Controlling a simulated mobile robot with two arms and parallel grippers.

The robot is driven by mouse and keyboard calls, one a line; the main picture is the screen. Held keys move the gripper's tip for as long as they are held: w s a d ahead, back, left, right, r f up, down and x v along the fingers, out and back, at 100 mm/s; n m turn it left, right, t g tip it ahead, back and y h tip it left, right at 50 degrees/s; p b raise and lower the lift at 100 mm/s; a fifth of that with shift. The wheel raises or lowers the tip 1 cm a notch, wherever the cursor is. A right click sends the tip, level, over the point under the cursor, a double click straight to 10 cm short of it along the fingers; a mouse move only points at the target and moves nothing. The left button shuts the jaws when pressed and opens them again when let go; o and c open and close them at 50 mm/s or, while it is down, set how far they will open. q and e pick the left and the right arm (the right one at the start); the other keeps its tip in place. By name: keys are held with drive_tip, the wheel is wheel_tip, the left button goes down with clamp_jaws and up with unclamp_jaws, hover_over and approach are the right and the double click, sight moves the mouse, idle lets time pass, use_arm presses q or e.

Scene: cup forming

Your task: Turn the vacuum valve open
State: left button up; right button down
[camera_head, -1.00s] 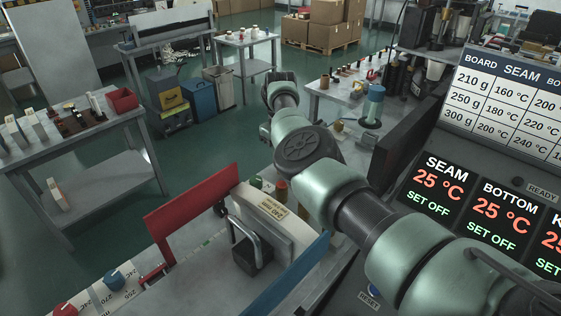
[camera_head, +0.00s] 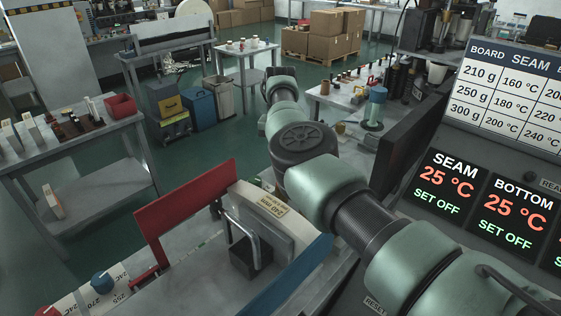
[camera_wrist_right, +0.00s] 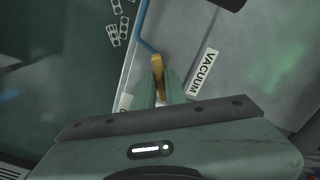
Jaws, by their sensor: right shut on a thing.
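In the right wrist view, the fingers of my right gripper (camera_wrist_right: 161,92) are shut on a yellow valve handle (camera_wrist_right: 157,64). The handle sticks out beyond the fingertips, and the rest of it is hidden between them. A white "VACUUM" label (camera_wrist_right: 203,71) is on the grey surface to the right of the handle. A blue pipe (camera_wrist_right: 141,28) runs near the handle's far end. In the head view my right arm reaches from the lower right toward the upper middle, and its gripper and the valve cannot be made out. My left gripper is not in view.
In the head view, a red panel (camera_head: 185,211) and a blue panel (camera_head: 285,278) stand beside a block labelled 240 mm (camera_head: 272,207). Temperature displays (camera_head: 448,190) reading 25 °C stand at the right, near my arm.

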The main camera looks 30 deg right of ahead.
drive_tip(key=m, duration=0.5)
drive_tip(key=shift+m, duration=0.3)
idle(0.4)
drive_tip(key=c, duration=1.5)
unclamp_jaws()
drive_tip(key=shift+o, duration=0.2)
drive_tip(key=shift+r, duration=0.1)
wheel_tip(320, 180, up, 8)
drive_tip(key=shift+f+b, duration=0.2)
drive_tip(key=shift+b, duration=0.5)
